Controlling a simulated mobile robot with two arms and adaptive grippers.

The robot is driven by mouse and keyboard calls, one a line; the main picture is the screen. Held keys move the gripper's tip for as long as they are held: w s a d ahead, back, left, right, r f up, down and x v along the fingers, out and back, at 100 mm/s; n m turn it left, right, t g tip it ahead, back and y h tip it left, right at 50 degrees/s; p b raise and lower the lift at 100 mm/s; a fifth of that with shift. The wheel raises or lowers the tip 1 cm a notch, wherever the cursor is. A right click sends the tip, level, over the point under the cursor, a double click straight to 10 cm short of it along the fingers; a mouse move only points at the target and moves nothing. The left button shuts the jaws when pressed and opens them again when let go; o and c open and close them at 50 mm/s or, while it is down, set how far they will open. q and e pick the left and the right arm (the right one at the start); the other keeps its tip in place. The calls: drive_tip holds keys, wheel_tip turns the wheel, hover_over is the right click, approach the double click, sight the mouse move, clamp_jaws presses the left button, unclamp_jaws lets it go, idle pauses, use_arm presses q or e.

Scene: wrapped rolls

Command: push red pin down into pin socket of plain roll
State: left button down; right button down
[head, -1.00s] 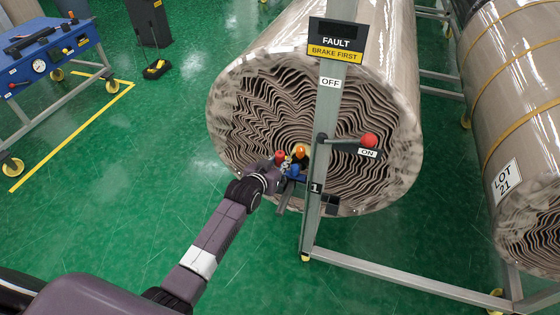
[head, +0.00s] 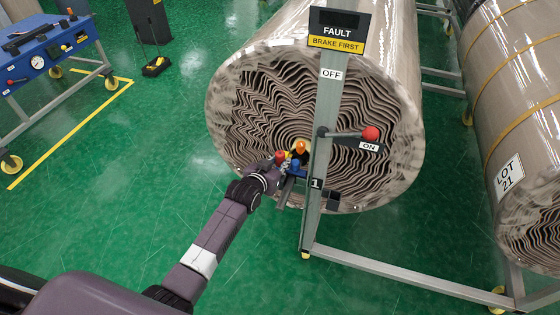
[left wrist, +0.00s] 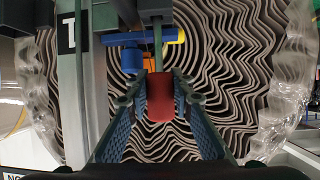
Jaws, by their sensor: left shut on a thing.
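The plain roll (head: 255,110) is a large wrapped roll of layered brown material, its end face toward me behind a grey post (head: 328,110). My left gripper (head: 273,168) is low in front of this face, left of the post, shut on the red pin (head: 280,157). In the left wrist view the red pin (left wrist: 160,97) stands between the two fingers (left wrist: 158,112), with a grey-green rod above it. A blue part (head: 295,165) and an orange knob (head: 301,147) are just beside. I cannot make out the pin socket's opening. My right gripper is not in view.
A lever with a red ball (head: 370,133) points right at the ON label (head: 369,147). A sign (head: 338,32) reads FAULT, BRAKE FIRST. Another roll (head: 510,100), marked LOT 21, lies at right. A blue bench (head: 50,55) stands at left.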

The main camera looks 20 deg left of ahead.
use_arm(q)
drive_tip(key=c, duration=1.6)
unclamp_jaws()
drive_tip(key=shift+s+f, duration=0.1)
drive_tip(key=v, duration=1.2)
